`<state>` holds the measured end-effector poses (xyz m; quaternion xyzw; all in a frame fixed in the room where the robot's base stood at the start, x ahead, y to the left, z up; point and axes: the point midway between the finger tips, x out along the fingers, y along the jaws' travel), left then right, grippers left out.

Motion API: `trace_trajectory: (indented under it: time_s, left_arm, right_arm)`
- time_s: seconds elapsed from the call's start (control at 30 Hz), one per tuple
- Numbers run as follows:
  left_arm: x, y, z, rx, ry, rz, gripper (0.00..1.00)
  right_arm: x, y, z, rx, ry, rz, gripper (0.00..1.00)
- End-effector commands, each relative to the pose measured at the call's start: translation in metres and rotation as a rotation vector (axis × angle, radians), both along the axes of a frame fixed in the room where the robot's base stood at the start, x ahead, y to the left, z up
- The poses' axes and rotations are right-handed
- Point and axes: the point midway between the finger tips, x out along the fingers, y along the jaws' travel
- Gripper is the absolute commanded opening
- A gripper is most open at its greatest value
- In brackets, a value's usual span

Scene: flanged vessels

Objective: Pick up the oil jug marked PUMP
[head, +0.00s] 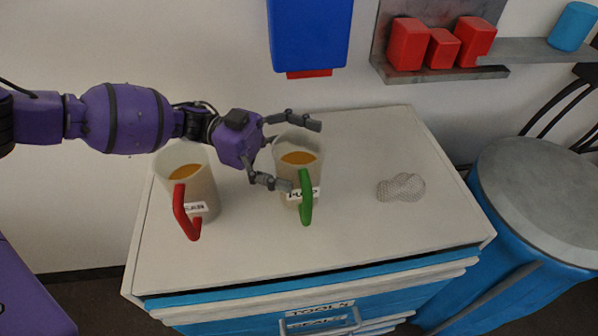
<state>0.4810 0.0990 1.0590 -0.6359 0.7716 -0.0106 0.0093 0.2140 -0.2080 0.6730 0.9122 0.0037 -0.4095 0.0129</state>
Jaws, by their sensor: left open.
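The oil jug marked PUMP (299,160) stands upright on the cabinet top. It has a green handle (306,198) facing the front and amber oil inside. Its label is partly covered by a finger. My left gripper (305,154) is open at the jug. My right gripper is not in view.
A crumpled grey mesh piece (401,187) lies right of the PUMP jug on the white cabinet top (350,235). A blue drum (535,215) with a grey lid stands at the right.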

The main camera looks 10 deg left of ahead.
Motion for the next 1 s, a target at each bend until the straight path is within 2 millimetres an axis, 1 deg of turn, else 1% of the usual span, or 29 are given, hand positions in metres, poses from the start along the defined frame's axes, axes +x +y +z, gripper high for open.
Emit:
trace_trajectory:
  time_s: [0.17,0.57,0.6,0.83,0.93,1.0]
  left_arm:
    - [0.0,0.0,-0.001,0.0,0.002,0.001,0.9]
    - [0.0,0.0,-0.001,0.0,0.002,0.0,0.38]
    - [0.0,0.0,0.0,-0.002,0.0,0.0,0.37]
    - [0.0,0.0,0.003,-0.002,0.0,0.0,0.36]
    - [0.001,0.0,0.012,-0.002,-0.002,0.001,0.36]
    - [0.001,0.0,0.024,-0.003,-0.004,0.0,0.36]
  right_arm:
    - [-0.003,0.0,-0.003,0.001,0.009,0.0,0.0]
    - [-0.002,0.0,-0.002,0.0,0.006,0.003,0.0]
    - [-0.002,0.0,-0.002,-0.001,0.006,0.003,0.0]
    - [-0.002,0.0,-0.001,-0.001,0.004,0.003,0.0]
    - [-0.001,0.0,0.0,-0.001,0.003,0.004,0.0]
    - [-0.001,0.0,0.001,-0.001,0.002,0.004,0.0]
